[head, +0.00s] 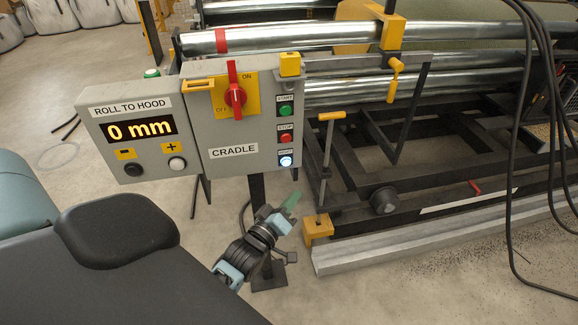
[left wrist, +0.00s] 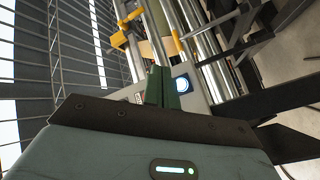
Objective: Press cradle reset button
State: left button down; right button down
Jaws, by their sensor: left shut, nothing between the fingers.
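The grey cradle control box (head: 235,152) stands on a dark post and is marked CRADLE. Its lowest button (head: 285,161) glows white-blue below a small label that is hard to read, under the red STOP button (head: 286,138) and green START button (head: 285,110). My left gripper (head: 292,199) is shut and empty, with green fingers, below the box in the head view. In the left wrist view its fingers (left wrist: 161,84) point toward the box, and the glowing button (left wrist: 183,84) shows just right of the fingertips, apart from them in the picture. My right gripper is out of view.
A "ROLL TO HOOD" display (head: 134,130) reading 0 mm adjoins the box on the left. A red rotary switch (head: 235,96) sits on the box. Steel rollers (head: 350,88) and a dark frame stand behind and to the right. Black cables (head: 546,60) hang at far right.

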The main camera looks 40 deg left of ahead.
aim_at(286, 162)
pick_arm(q)
jog(key=shift+w+r, duration=0.15)
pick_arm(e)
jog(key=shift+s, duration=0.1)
pick_arm(q)
jog(key=shift+a, duration=0.1)
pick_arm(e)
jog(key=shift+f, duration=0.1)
